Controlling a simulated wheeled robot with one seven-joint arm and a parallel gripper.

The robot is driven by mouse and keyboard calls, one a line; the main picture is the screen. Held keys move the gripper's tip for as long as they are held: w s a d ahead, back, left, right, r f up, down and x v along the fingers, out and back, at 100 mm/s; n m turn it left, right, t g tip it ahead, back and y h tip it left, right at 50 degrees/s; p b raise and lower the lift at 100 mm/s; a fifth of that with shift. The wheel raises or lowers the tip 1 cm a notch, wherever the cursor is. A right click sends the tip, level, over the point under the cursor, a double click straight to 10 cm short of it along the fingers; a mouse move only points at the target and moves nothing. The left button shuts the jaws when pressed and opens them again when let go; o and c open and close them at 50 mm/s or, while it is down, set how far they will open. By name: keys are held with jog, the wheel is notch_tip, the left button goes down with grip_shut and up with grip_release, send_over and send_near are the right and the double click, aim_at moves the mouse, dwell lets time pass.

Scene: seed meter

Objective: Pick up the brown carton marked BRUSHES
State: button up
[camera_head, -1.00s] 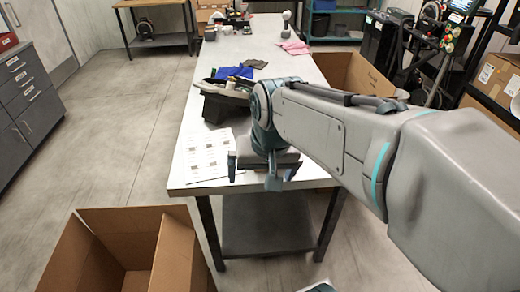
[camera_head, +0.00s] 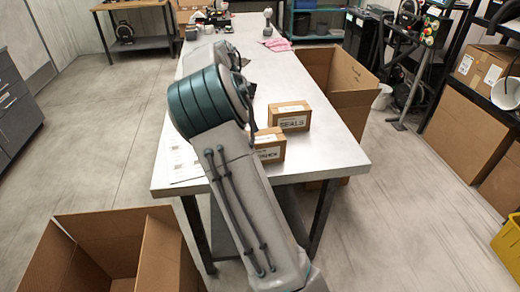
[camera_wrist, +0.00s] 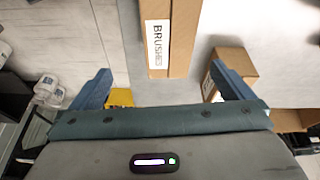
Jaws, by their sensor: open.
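The brown carton marked BRUSHES (camera_wrist: 155,60) is at the top centre of the wrist view, its white label facing me. In the head view, a carton (camera_head: 270,152) at the table's near end has a partly hidden label that I cannot read fully; it may be the same one. My gripper (camera_wrist: 162,80) is open, its two fingers spread wide. The BRUSHES carton's near end lies between the fingers in the picture, touching neither; its depth from them is unclear. In the head view, my arm hides the gripper.
A carton marked SEALS (camera_head: 290,118) stands behind the partly hidden one on the white table (camera_head: 325,150). Another carton (camera_wrist: 236,66) is beside my right finger. Large open boxes stand at the front left (camera_head: 140,250) and the table's right (camera_head: 350,90).

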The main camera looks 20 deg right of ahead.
aim_at(260, 137)
jog(key=shift+w+f+m+h, duration=0.3)
jog(key=shift+w+f, duration=0.3)
jog(key=shift+w, duration=0.1)
jog(key=p+x, duration=0.1)
jog(key=x, duration=0.7)
jog(key=shift+d+f, duration=0.15)
jog(key=shift+d, duration=0.05)
jog(key=shift+p+x, duration=0.95)
jog(key=shift+x, duration=1.7)
jog(key=c, duration=1.3)
jog(key=shift+c, duration=0.7)
jog(key=shift+r, duration=0.25)
